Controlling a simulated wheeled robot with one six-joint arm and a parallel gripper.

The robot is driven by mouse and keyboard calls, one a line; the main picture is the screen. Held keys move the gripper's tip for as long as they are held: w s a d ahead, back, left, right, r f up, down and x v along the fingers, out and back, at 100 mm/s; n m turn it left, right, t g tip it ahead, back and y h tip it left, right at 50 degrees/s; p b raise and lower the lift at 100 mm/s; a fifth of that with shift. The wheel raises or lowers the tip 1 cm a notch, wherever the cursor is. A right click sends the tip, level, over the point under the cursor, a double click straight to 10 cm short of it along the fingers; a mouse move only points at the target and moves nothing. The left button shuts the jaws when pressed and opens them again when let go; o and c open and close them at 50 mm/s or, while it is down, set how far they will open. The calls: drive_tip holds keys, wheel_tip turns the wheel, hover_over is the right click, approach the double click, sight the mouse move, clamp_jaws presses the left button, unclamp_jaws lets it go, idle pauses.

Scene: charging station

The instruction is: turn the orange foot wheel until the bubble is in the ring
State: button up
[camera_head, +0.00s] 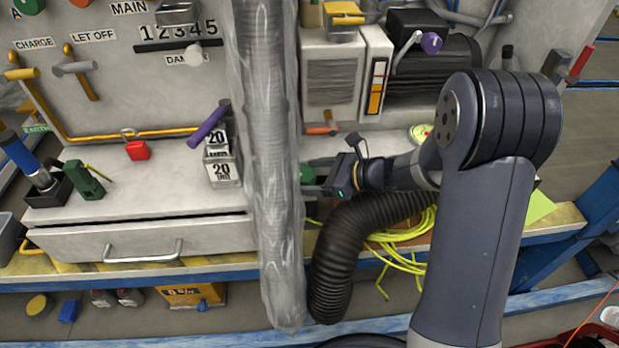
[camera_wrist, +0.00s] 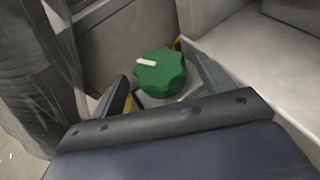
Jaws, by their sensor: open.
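My gripper (camera_head: 318,178) is open and reaches left behind the hanging hose in the head view. In the wrist view its two fingers (camera_wrist: 154,66) stand on either side of a green lobed knob (camera_wrist: 160,76) with a white mark. I cannot tell whether they touch it. Part of the green knob also shows in the head view (camera_head: 307,174). I cannot make out an orange foot wheel; a small orange-handled part (camera_head: 321,129) sits on the machine's front. A round yellow-green disc (camera_head: 422,134) with a red spot lies beside my arm; I cannot make out a bubble or ring.
A plastic-wrapped vertical pipe (camera_head: 272,170) stands left of my gripper. A black corrugated hose (camera_head: 345,250) and yellow cable (camera_head: 405,258) lie below my arm. A dark motor (camera_head: 440,75) stands behind it. Numbered weights (camera_head: 222,170) stand on the left bench.

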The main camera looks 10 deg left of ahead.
drive_tip(key=shift+w+a+f, duration=0.1)
drive_tip(key=shift+a+f, duration=0.1)
drive_tip(key=shift+a, duration=0.25)
drive_tip(key=c, duration=0.9)
drive_tip(key=shift+r, duration=0.1)
drive_tip(key=shift+c, duration=0.2)
